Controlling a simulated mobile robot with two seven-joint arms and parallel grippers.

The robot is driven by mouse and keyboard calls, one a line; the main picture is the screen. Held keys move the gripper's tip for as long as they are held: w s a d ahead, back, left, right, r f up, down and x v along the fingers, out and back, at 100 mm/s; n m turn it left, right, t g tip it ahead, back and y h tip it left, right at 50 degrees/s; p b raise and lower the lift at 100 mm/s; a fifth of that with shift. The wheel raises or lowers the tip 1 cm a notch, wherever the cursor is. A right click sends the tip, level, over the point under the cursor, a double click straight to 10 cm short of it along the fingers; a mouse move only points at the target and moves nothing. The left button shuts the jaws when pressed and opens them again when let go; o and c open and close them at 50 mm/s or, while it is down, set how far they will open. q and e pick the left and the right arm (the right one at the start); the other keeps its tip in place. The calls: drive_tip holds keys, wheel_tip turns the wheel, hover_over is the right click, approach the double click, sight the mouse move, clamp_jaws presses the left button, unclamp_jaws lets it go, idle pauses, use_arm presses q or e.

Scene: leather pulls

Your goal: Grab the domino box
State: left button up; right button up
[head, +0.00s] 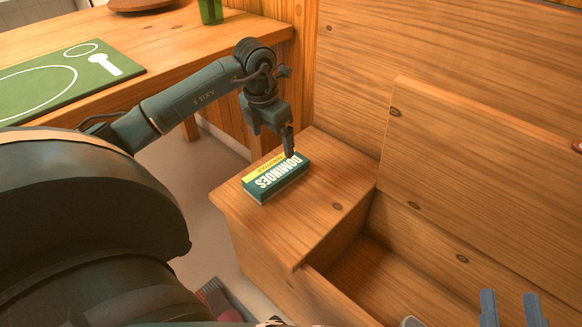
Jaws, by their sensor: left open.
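The domino box (272,182) is a green box with a yellow band and white DOMINOES lettering that reads upside down. It lies flat on the wooden bench top. My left gripper (289,154) points down at the far right edge of the box, with its fingertips by that edge. It is open; one finger hides most of the other, and I cannot tell whether it touches the box or straddles it. My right gripper (511,310) shows only as two separated fingers at the bottom right, far from the box, open and empty.
The wooden bench (318,205) has free room right of the box. An open compartment (385,275) lies in front, with a raised wooden lid (480,150) behind. A table (170,40) at the upper left bears a green mat (110,78) and a green container (210,11).

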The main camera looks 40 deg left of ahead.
use_arm(q)
drive_tip(key=b, duration=0.2)
hover_over(276, 169)
drive_tip(key=f, duration=0.6)
drive_tip(key=shift+s+d+f, duration=0.15)
drive_tip(key=shift+s, duration=0.15)
drive_tip(key=f+b, duration=0.1)
drive_tip(key=f, duration=0.1)
drive_tip(key=f+b, duration=0.2)
drive_tip(key=shift+w+f, duration=0.2)
drive_tip(key=shift+f, duration=0.15)
drive_tip(key=shift+w+f, duration=0.1)
drive_tip(key=shift+f, duration=0.4)
use_arm(e)
drive_tip(key=r+n+y, duration=0.1)
drive_tip(key=r, duration=0.1)
drive_tip(key=r+n+t+y, duration=0.1)
drive_tip(key=n+y, duration=0.1)
drive_tip(key=w+r+n+t+y, duration=0.1)
drive_tip(key=r, duration=0.1)
drive_tip(key=shift+d+r+n+y, duration=0.2)
drive_tip(key=shift+r+n+y, duration=0.1)
drive_tip(key=shift+r+n, duration=0.1)
use_arm(q)
drive_tip(key=shift+c, duration=0.2)
drive_tip(key=c, duration=1.2)
use_arm(e)
drive_tip(key=shift+f, duration=0.1)
